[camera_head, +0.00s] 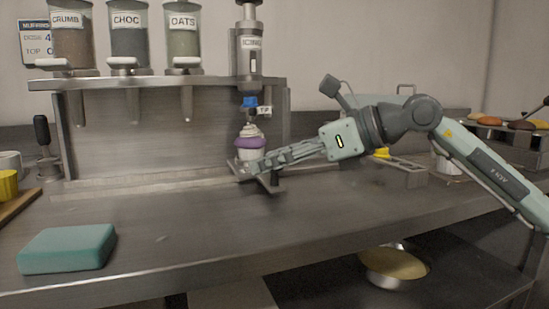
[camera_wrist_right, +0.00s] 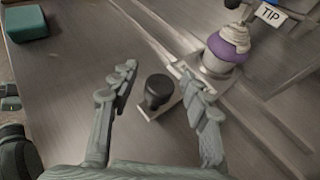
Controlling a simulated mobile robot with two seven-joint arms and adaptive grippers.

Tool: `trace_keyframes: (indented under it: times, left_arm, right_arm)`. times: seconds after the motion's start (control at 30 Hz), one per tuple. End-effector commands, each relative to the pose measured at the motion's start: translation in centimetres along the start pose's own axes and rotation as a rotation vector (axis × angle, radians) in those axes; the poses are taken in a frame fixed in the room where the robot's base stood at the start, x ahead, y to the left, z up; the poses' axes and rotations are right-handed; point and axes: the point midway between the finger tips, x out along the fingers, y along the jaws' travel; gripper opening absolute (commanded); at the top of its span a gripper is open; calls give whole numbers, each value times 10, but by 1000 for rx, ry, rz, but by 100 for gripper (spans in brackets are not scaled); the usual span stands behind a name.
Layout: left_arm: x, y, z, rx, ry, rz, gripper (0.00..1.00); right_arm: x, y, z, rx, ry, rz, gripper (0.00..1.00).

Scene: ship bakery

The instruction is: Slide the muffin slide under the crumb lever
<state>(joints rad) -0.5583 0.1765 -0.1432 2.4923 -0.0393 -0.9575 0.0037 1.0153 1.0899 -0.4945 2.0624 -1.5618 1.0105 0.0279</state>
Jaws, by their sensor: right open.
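The muffin slide (camera_wrist_right: 172,106) is a small metal plate with a black knob (camera_wrist_right: 158,90). A muffin with pale swirled icing (camera_head: 250,132) in a purple cup (camera_head: 249,148) stands upright at the slide's back end, below the icing nozzle. My right gripper (camera_wrist_right: 153,70) is open, its fingers on either side of the knob with gaps visible in the right wrist view. In the head view the right gripper (camera_head: 256,168) partly hides the slide. The crumb lever (camera_head: 62,63) is the pale handle under the CRUMB jar (camera_head: 73,35), at far left. My left gripper is not in view.
CHOC (camera_head: 129,30) and OATS (camera_head: 183,30) jars stand between the crumb jar and the icing dispenser (camera_head: 249,55). A teal block (camera_head: 67,249) lies at the counter's front left. A bowl (camera_head: 393,268) sits on the lower shelf. The counter between block and slide is clear.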

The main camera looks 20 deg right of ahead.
Motion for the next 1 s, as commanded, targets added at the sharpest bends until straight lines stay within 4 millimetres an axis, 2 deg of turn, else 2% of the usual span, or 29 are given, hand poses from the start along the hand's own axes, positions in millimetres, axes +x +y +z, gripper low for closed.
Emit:
trace_keyframes:
  times: [0.13,0.5,1.0]
  left_arm:
    - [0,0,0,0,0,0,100]
    - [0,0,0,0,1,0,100]
    - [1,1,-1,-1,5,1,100]
  right_arm:
    - [0,0,0,0,0,0,45]
    - [0,0,0,0,0,0,0]
    - [0,0,0,0,0,0,0]
